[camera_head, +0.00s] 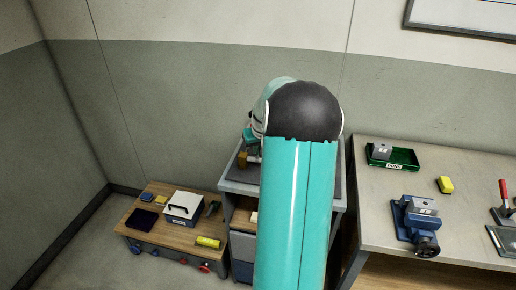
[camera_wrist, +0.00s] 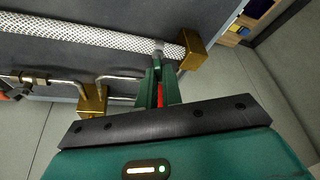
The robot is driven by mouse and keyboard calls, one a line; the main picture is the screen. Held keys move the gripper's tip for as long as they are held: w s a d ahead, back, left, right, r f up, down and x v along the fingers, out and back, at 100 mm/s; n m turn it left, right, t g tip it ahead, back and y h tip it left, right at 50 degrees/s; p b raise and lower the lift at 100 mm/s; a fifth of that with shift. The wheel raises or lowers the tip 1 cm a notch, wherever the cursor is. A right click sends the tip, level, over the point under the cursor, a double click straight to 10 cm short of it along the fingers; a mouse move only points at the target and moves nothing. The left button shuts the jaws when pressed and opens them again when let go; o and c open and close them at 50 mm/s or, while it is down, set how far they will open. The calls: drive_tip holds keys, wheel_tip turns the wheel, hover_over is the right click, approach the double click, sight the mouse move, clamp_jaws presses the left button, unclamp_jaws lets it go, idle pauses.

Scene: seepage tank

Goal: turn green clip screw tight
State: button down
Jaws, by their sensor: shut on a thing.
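In the wrist view a white braided hose (camera_wrist: 85,34) runs across the dark bench top to a brass block (camera_wrist: 192,50). A silvery clip band (camera_wrist: 158,46) circles the hose end beside this block. My gripper (camera_wrist: 157,66) has its green fingers close together, with the tips right at this clip. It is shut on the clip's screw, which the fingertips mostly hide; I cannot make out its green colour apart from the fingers. In the head view my arm covers most of the bench and hides the clip.
A second brass block (camera_wrist: 93,100) with bent metal pipes stands left of my fingers. In the head view a low wooden table (camera_head: 150,221) with a white box (camera_head: 184,207) stands left; a larger table (camera_head: 375,225) with a green tray (camera_head: 405,160) and blue vise (camera_head: 415,220) stands right.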

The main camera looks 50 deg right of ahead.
drive_tip(key=m, duration=0.2)
drive_tip(key=m+g+h, duration=0.1)
drive_tip(key=m, duration=0.2)
drive_tip(key=shift+w+a+m+g+h, duration=0.2)
drive_tip(key=shift+w+m+g+h, duration=0.1)
drive_tip(key=shift+m, duration=0.1)
drive_tip(key=m+g, duration=0.1)
drive_tip(key=m, duration=0.2)
drive_tip(key=m+g, duration=0.1)
drive_tip(key=m, duration=0.2)
drive_tip(key=shift+g, duration=0.3)
drive_tip(key=m+g, duration=0.1)
drive_tip(key=m, duration=0.2)
drive_tip(key=m+g, duration=0.1)
drive_tip(key=m, duration=0.2)
drive_tip(key=shift+w+d+m, duration=0.15)
drive_tip(key=shift+w+m, duration=0.05)
drive_tip(key=shift+m, duration=0.2)
drive_tip(key=m+y, duration=0.1)
drive_tip(key=m, duration=0.1)
drive_tip(key=m+g+y, duration=0.1)
drive_tip(key=m, duration=0.2)
drive_tip(key=shift+d+g, duration=0.1)
drive_tip(key=shift+g, duration=0.2)
drive_tip(key=shift+m+y, duration=0.3)
drive_tip(key=shift+m, duration=0.1)
drive_tip(key=c, duration=1.6)
unclamp_jaws()
drive_tip(key=shift+o, duration=0.2)
drive_tip(key=v, duration=1.4)
